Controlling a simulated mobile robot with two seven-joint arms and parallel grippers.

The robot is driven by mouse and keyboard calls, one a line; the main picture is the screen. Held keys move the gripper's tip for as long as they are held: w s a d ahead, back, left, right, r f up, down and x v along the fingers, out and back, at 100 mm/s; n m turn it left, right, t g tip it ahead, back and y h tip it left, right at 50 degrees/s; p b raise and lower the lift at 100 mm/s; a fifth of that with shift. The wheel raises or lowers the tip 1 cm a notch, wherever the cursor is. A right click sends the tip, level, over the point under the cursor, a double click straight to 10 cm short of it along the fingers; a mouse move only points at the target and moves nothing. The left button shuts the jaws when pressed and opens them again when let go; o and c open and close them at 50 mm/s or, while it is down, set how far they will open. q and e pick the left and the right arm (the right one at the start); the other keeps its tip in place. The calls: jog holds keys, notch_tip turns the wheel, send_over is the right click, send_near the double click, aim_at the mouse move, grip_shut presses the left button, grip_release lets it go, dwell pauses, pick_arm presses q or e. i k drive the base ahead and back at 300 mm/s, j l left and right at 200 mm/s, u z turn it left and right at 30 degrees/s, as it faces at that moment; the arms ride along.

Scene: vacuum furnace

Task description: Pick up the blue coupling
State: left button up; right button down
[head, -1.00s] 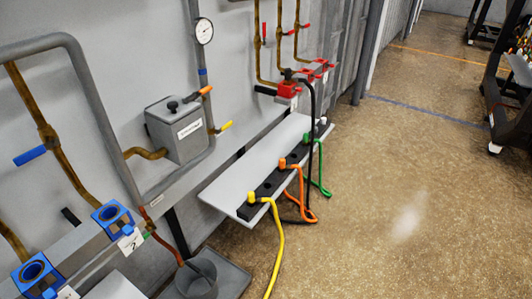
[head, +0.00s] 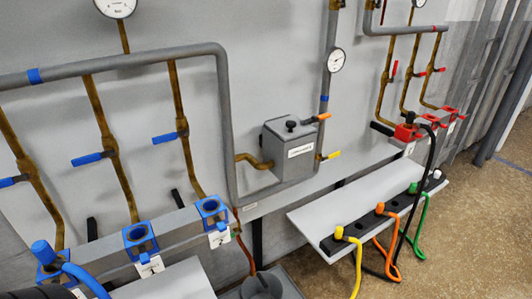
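The blue coupling (head: 43,254) is at the lower left of the head view, with a blue hose (head: 88,280) curving from it to the bottom edge. It appears to sit at the leftmost blue socket block (head: 50,272); I cannot tell whether it is seated in it. Two more blue socket blocks, the middle one (head: 140,238) and the right one (head: 211,210), have open round holes. Neither of my grippers can be made out in the head view.
A grey shelf (head: 340,205) at right holds yellow, orange, green and white couplings on a black rack (head: 350,232). A black hose runs to the red socket blocks (head: 405,132). A grey box (head: 290,150) and brown pipes line the wall. A bucket (head: 262,287) stands below.

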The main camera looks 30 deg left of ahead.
aim_at(42, 250)
jog(key=j+u, duration=0.1)
jog(key=u, duration=2.15)
